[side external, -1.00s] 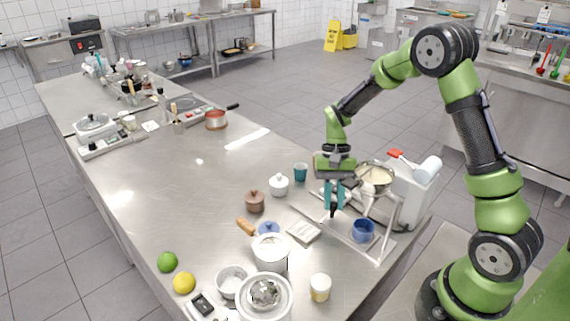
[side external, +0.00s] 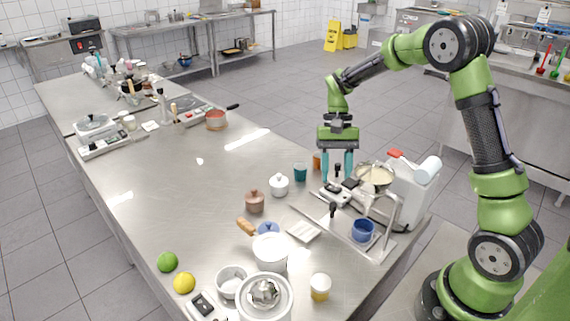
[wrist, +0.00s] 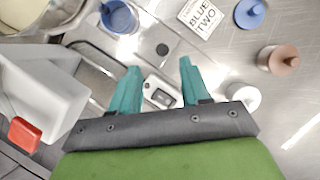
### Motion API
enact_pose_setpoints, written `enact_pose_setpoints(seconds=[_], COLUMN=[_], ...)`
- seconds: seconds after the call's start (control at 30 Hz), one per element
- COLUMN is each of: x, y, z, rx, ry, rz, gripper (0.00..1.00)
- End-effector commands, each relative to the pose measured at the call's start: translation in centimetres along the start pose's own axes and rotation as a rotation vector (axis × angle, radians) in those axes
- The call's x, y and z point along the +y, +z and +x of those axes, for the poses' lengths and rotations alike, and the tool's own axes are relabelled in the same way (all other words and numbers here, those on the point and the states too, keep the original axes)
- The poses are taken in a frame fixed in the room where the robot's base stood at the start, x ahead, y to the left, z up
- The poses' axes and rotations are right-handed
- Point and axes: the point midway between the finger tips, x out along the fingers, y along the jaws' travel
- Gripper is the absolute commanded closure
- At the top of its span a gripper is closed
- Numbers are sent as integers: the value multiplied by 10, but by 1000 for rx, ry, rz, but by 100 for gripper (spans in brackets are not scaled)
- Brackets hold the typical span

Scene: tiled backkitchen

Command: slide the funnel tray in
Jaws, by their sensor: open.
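The funnel (side external: 374,177), a wide bowl with pale contents, sits high in a metal stand (side external: 392,222). Its rim also shows at the upper left of the wrist view (wrist: 18,12). A blue cup (side external: 362,231) stands below it on the metal base; it shows in the wrist view too (wrist: 117,16). A black knob (side external: 332,208) stands up from the left part of the stand; it also shows in the wrist view (wrist: 162,49). I cannot clearly tell the tray's edges from the base. My gripper (side external: 337,180) points down, open and empty, above and behind the knob.
A white machine with a red lever (side external: 412,190) stands close at the right. A small switch box (side external: 335,194) lies beneath my gripper. A "BLUE TWO" card (wrist: 202,15), brown pot (side external: 255,201), white pot (side external: 279,185) and teal cup (side external: 300,172) are nearby. The table's middle is clear.

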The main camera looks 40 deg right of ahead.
Motion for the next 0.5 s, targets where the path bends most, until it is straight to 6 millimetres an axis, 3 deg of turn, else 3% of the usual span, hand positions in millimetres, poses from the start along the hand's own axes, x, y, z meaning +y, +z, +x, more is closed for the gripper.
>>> enact_pose_setpoints(seconds=[0.2, 0.5], x=[0, 0], y=[-1, 0], z=[-53, -92], rx=[3, 0], ry=[-1, 0], rz=[2, 1], gripper=[53, 53])
